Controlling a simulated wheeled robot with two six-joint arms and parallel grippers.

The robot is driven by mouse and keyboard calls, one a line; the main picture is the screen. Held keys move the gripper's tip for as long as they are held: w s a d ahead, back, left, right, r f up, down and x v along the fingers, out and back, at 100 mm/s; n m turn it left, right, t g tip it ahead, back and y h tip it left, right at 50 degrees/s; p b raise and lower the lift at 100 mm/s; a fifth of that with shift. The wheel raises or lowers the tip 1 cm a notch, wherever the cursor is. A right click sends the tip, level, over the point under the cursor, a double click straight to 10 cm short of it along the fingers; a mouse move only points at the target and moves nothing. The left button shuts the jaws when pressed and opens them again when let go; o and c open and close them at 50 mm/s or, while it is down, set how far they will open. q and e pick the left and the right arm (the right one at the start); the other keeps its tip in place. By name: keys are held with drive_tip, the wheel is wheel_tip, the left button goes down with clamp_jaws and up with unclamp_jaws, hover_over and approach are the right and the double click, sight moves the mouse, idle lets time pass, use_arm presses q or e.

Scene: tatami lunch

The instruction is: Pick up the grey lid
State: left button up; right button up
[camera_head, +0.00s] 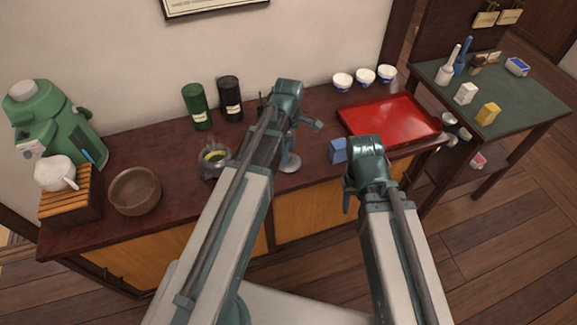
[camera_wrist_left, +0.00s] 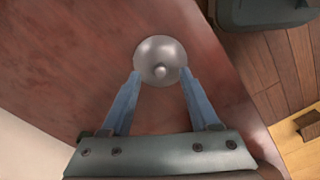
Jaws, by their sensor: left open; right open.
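The grey lid (camera_head: 290,163) is a small round dome with a knob, lying on the dark red-brown counter (camera_head: 130,226). In the left wrist view the lid (camera_wrist_left: 160,52) sits at the fingertips of my left gripper (camera_wrist_left: 160,78). The fingers are spread on either side of its near part, above the counter; I cannot tell whether they touch it. In the head view my left gripper (camera_head: 291,143) is over the lid, partly hidden by its arm. My right gripper (camera_head: 350,188) is to the right, by the counter's front edge, with its fingers mostly hidden.
A blue block (camera_head: 338,150) and a red tray (camera_head: 372,113) are to the right. Green (camera_head: 195,106) and black (camera_head: 230,98) canisters stand behind. A brown bowl (camera_head: 135,191) is at left.

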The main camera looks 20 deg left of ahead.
use_arm(q)
drive_tip(key=shift+f+b, duration=0.45)
drive_tip(key=shift+f, duration=0.45)
use_arm(e)
drive_tip(key=shift+f, duration=0.85)
use_arm(q)
drive_tip(key=shift+r, duration=0.1)
drive_tip(key=shift+c, duration=0.4)
clamp_jaws()
use_arm(e)
drive_tip(key=shift+r, duration=0.1)
